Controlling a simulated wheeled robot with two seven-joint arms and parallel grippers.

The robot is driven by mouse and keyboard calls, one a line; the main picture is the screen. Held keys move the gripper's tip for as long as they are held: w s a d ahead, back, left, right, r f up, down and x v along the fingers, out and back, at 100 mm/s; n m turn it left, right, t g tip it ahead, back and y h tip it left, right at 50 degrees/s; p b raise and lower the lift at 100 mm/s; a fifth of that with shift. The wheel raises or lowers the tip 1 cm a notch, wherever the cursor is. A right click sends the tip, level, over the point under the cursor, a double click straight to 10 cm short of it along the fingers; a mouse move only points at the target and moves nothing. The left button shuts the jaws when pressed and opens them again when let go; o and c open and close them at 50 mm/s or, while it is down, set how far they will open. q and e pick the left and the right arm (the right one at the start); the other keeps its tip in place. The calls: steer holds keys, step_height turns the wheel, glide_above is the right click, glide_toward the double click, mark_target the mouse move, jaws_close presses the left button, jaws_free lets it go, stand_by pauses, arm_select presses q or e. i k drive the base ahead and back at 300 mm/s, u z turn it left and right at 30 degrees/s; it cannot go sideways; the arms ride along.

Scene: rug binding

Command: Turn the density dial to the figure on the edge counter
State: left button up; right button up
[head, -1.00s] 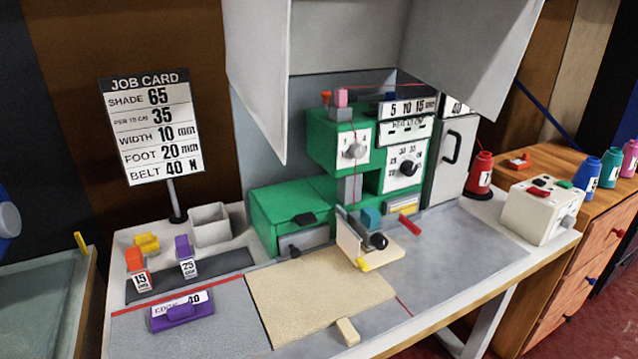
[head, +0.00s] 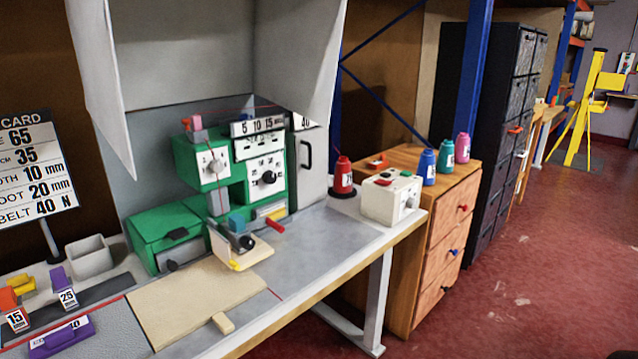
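A green machine (head: 166,227) stands at the back of the bench. A black round dial (head: 268,178) sits on its right white plate, with small figures around it that I cannot read clearly. A grey dial (head: 217,165) sits on its left white plate. No readable label shows which one is the density dial. The purple edge counter (head: 62,338) lies at the lower left of the bench, its white label partly covered by its handle; the label ends in what looks like 40. Neither of my grippers is in view.
The job card (head: 36,165) stands at the left, partly cut off. A tan mat (head: 178,300) lies at the front. A red spool (head: 343,176) and a white box (head: 391,197) stand at the bench's right. A wooden drawer cabinet (head: 432,235) is beside it; red floor is open at right.

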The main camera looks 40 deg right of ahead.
mark_target(269, 177)
steer(key=z, duration=2)
steer(key=k, duration=0.65)
steer(key=u, duration=1)
steer(key=i, duration=0.95)
steer(key=z, duration=0.05)
